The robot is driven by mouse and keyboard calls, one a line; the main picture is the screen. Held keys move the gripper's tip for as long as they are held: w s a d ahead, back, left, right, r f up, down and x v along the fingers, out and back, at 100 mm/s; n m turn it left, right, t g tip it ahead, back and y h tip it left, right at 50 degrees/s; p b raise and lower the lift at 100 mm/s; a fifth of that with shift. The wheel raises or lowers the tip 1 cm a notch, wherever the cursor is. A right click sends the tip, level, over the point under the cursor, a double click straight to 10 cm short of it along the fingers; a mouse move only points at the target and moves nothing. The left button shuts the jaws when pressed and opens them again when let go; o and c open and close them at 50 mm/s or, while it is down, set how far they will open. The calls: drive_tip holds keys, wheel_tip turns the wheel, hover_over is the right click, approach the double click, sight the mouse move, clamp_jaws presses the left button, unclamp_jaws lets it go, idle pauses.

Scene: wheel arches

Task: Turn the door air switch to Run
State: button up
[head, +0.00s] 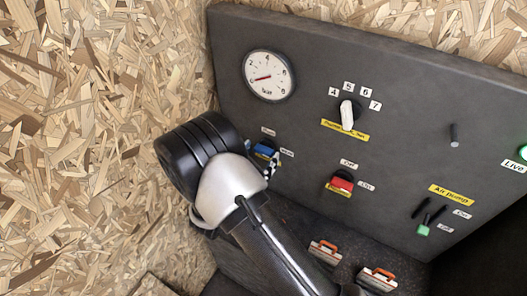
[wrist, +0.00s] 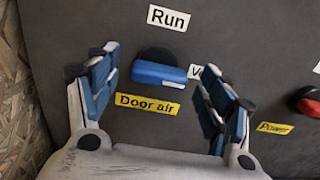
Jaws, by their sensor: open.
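The door air switch is a blue handle (wrist: 158,74) on a round black base, above a yellow "Door air" label (wrist: 147,104). Its handle lies nearly level, its right end beside a white label starting with "V" (wrist: 194,71). The white "Run" label (wrist: 169,18) is above the switch. My gripper (wrist: 159,64) is open, one blue-padded finger left of the handle and one right, with visible gaps. The right finger partly covers the "V" label. In the head view the blue switch (head: 265,150) shows just past my wrist, which hides most of my gripper.
The dark panel also carries a dial gauge (head: 268,76), a white numbered knob (head: 347,114), a red switch (head: 341,183), and an Air Pump lever with a green tip (head: 423,229). Two orange-handled items (head: 325,250) sit below. A chipboard wall (head: 90,120) stands close on the left.

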drive_tip(key=shift+x, duration=1.25)
drive_tip(key=shift+c, duration=0.4)
drive_tip(key=c, duration=1)
